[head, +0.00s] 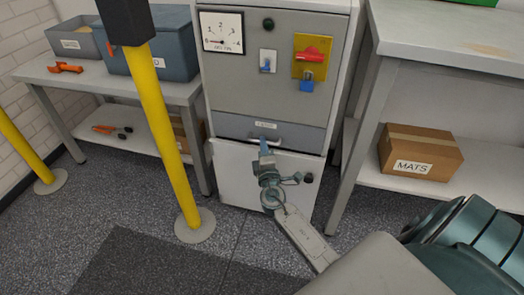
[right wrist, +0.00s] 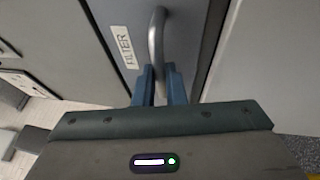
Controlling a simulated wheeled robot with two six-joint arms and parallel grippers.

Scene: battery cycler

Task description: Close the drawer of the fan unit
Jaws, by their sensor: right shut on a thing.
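The fan unit (head: 225,82) is a grey cabinet in the middle of the head view. Its drawer (head: 235,128) is a blue-grey front with a small label and a bar handle (head: 292,139). My right gripper (head: 265,143) reaches up to the handle from below, its blue fingers shut on it. In the right wrist view the fingers (right wrist: 160,76) close around the metal handle (right wrist: 156,35), beside the drawer's FILTER label (right wrist: 125,47). I cannot tell exactly how far the drawer stands out. My left gripper is not in view.
A yellow post (head: 165,130) stands left of the unit. A bench (head: 150,91) with bins is at the left. Another bench (head: 425,45) with a MATS box (head: 420,150) on its shelf is at the right. The floor in front is clear.

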